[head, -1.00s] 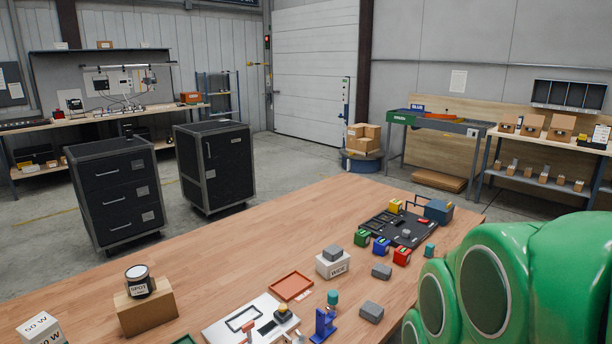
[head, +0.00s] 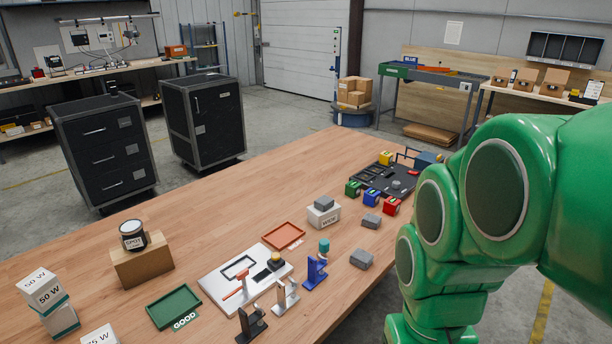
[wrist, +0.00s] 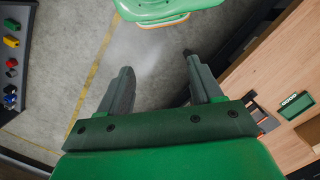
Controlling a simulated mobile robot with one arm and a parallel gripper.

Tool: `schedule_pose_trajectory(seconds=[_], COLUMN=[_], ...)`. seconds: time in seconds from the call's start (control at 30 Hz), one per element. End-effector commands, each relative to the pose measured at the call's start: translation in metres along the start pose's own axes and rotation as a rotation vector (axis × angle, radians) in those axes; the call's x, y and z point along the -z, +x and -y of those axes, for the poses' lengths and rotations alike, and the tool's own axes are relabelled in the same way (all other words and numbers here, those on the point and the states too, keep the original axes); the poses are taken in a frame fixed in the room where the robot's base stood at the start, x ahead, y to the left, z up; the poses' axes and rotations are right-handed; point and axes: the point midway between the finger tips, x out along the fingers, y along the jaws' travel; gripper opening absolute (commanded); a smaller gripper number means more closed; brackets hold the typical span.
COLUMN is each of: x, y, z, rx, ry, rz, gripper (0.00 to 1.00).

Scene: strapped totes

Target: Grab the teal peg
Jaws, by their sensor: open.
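A teal peg (head: 324,246) sits upright at the top of a blue stand (head: 316,270) on the wooden table in the head view. My green arm fills the right of that view, and its gripper end is out of the frame there. In the wrist view my gripper (wrist: 158,63) is open and empty, with its fingers over the concrete floor beside the table. The teal peg does not show in the wrist view.
A white board (head: 222,286), grey stand (head: 286,298) and black stand (head: 251,325) are near the blue stand. Grey blocks (head: 361,259), an orange tray (head: 283,236) and a green tray (head: 174,306) lie around.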

Motion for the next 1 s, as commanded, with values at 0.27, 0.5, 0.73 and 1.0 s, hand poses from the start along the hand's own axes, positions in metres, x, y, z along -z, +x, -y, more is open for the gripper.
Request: schedule_pose_trajectory(seconds=[0.27,0.5,0.73,1.0], x=[0.018,0.048,0.098,0.164], y=[-0.018,-0.026,-0.040,-0.060], z=[0.015,0.038,0.067,0.096], rx=[0.058,0.155,0.304,0.494], ry=[0.051,0.142,0.292,0.503], rz=[0.004,0.015,0.043,0.105], gripper=[0.65,0.65,0.65,0.65])
